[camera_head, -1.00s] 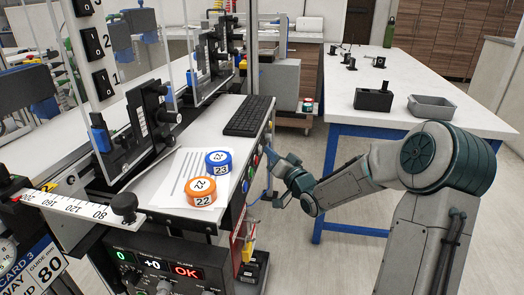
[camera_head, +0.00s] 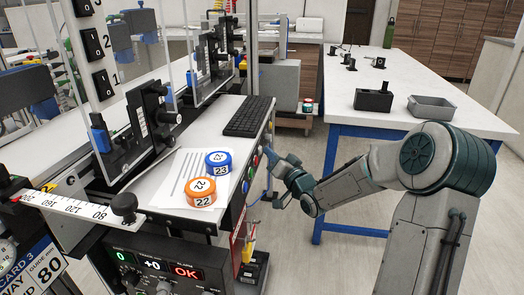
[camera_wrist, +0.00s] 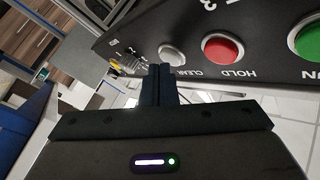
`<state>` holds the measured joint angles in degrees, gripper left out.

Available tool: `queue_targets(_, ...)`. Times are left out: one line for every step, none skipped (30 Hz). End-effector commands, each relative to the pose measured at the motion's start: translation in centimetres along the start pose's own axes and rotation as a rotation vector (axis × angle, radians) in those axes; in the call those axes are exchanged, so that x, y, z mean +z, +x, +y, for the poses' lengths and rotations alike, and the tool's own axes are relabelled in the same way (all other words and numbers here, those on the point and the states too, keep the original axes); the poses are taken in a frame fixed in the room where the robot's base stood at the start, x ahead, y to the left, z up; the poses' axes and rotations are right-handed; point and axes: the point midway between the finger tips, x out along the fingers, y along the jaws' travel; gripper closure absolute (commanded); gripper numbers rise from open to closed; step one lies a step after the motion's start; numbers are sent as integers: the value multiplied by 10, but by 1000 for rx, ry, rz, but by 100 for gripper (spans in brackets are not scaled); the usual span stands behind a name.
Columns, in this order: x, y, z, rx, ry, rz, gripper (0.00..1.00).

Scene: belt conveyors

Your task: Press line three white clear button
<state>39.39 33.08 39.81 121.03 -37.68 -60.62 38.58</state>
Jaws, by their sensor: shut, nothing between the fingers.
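In the wrist view a dark panel carries a white button (camera_wrist: 172,54) above the word CLEAR. A red button (camera_wrist: 222,49) marked HOLD is to its right, and a green button (camera_wrist: 308,40) is at the right edge. A partly cut label ending in 3 is on the panel. My gripper (camera_wrist: 160,72) is shut and empty, its fingertips just below and left of the white button. I cannot tell whether they touch it. In the head view my gripper (camera_head: 275,157) is beside the button side of the conveyor console, below the keyboard; the white button is not clear there.
A keyboard (camera_head: 249,116) and blue (camera_head: 218,160) and orange (camera_head: 201,190) tape rolls lie on the console top. A white table (camera_head: 420,75) with a black box (camera_head: 373,100) and a grey tray (camera_head: 432,107) stands to the right. Open floor lies between.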

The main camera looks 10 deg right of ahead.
Motion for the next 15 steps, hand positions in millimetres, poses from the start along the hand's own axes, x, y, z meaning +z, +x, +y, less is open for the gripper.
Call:
queue_targets(-2,-2,2,2,-1,1,100)
queue_targets(-3,-4,3,2,-1,1,100)
queue_targets(-4,-5,4,2,0,2,100)
queue_targets(-5,-6,4,2,0,2,100)
queue_targets(-5,-6,5,2,0,2,100)
queue_targets(-5,-7,5,2,0,2,100)
queue_targets(-5,-7,5,1,0,2,100)
queue_targets(-5,-7,5,1,1,1,100)
queue_targets(-5,-7,5,1,1,2,100)
queue_targets(-5,-7,5,2,1,2,100)
queue_targets(-5,-7,5,2,0,2,100)
queue_targets(-5,-7,5,2,0,2,100)
queue_targets(-5,-7,5,2,0,2,100)
queue_targets(-6,-7,6,2,0,2,100)
queue_targets(-6,-8,6,2,0,2,100)
